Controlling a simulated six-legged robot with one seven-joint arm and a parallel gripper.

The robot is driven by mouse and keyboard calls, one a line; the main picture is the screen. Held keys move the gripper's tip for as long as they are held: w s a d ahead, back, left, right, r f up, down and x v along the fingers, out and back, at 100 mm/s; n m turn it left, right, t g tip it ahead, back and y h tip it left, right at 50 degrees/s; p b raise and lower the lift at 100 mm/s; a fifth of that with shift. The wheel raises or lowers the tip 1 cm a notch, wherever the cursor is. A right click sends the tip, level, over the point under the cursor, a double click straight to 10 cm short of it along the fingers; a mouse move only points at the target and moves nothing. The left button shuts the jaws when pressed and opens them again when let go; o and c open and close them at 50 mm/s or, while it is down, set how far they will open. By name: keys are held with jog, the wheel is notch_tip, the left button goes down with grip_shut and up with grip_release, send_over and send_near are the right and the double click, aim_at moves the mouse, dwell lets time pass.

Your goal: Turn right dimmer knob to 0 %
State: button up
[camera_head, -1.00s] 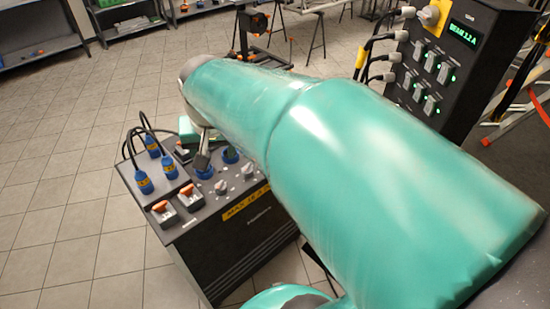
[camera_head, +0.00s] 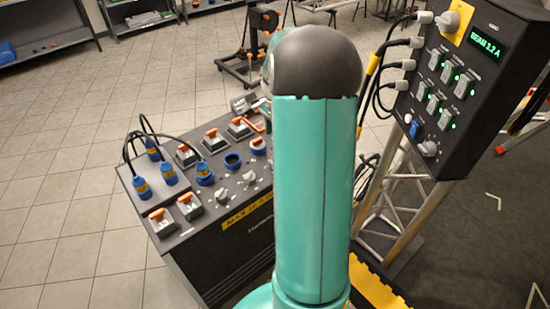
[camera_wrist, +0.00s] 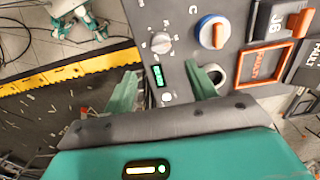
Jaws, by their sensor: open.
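In the wrist view my gripper (camera_wrist: 163,68) is open, its two teal fingers apart over a dark panel. A grey round dial knob (camera_wrist: 161,43) with marks around it lies just beyond the fingertips, not gripped. A small green-lit display (camera_wrist: 158,76) sits below it, between the fingers. I cannot tell for sure whether this is the right dimmer knob. In the head view my gripper is hidden behind my arm. Two small grey knobs show on the low console (camera_head: 206,225): one on the left (camera_head: 221,196) and one on the right (camera_head: 249,179).
In the wrist view an orange switch in a blue ring (camera_wrist: 216,32) and an orange-framed fault box (camera_wrist: 265,63) lie right of the knob. In the head view, blue plugs (camera_head: 142,188) with cables stand on the console's left. A tall control box (camera_head: 465,95) stands at right.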

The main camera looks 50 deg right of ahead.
notch_tip(320, 180, down, 12)
jog(key=shift+w+r, duration=0.1)
jog(key=shift+c, duration=0.3)
jog(key=c, duration=0.9)
